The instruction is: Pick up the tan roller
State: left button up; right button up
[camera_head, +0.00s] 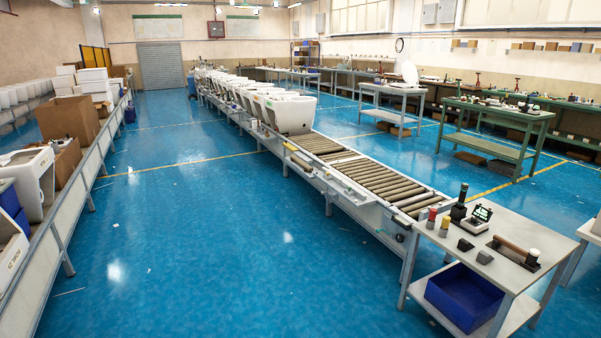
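A tan-brown cylinder (511,246), which looks like the roller, lies across the top of the grey table (478,269) at the lower right. It seems to rest partly in or over a dark tray; the exact contact is too small to tell. The conveyor (345,165) behind the table also carries many tan rollers (385,180) set crosswise in its bed. A separate short tan bar (300,162) shows along the conveyor's left edge. Neither of my grippers is in view.
The table also holds red and yellow cylinders (444,227), a black upright device (459,204), a small screen unit (477,219) and dark blocks (465,244). A blue bin (465,297) stands on its lower shelf. White toilets line the far conveyor. The blue floor (215,240) left of it is open.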

aim_at(303, 164)
jog(key=u, duration=0.15)
jog(key=i, duration=4.45)
jog(key=z, duration=0.25)
jog(key=k, duration=0.6)
jog(key=u, duration=0.65)
jog(key=i, duration=1.4)
jog(key=u, duration=0.5)
jog(key=i, duration=1.55)
jog(key=z, duration=0.65)
jog(key=i, duration=0.9)
jog(key=z, duration=1.4)
jog(key=i, duration=0.8)
jog(key=z, duration=0.6)
